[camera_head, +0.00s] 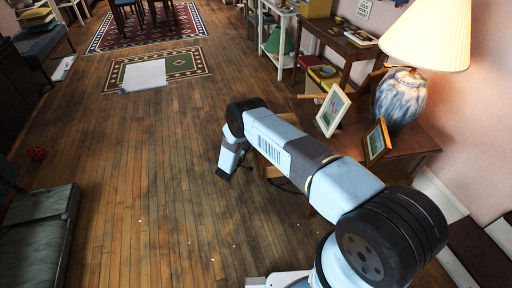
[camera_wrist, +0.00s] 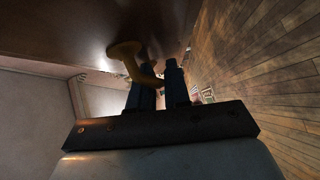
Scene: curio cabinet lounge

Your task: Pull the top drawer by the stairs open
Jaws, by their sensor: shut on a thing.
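My gripper (camera_wrist: 158,80) is shut on a curved brass-yellow handle (camera_wrist: 127,52) in the wrist view. The handle passes between the two dark fingers and its far end meets a dark brown front (camera_wrist: 60,30). This looks like the drawer front, but its edges and any gap around it are not clear. In the head view, a brown wooden cabinet top (camera_head: 408,152) is at the right, behind my arm. My arm bends down on its near left side, where the handle and most of the front are hidden. No stairs can be made out.
A blue-white lamp (camera_head: 402,98) and two picture frames (camera_head: 333,111) (camera_head: 377,141) stand on the cabinet. A grey-green padded seat (camera_head: 38,225) is at the lower left. The wooden floor (camera_head: 150,190) between is mostly clear.

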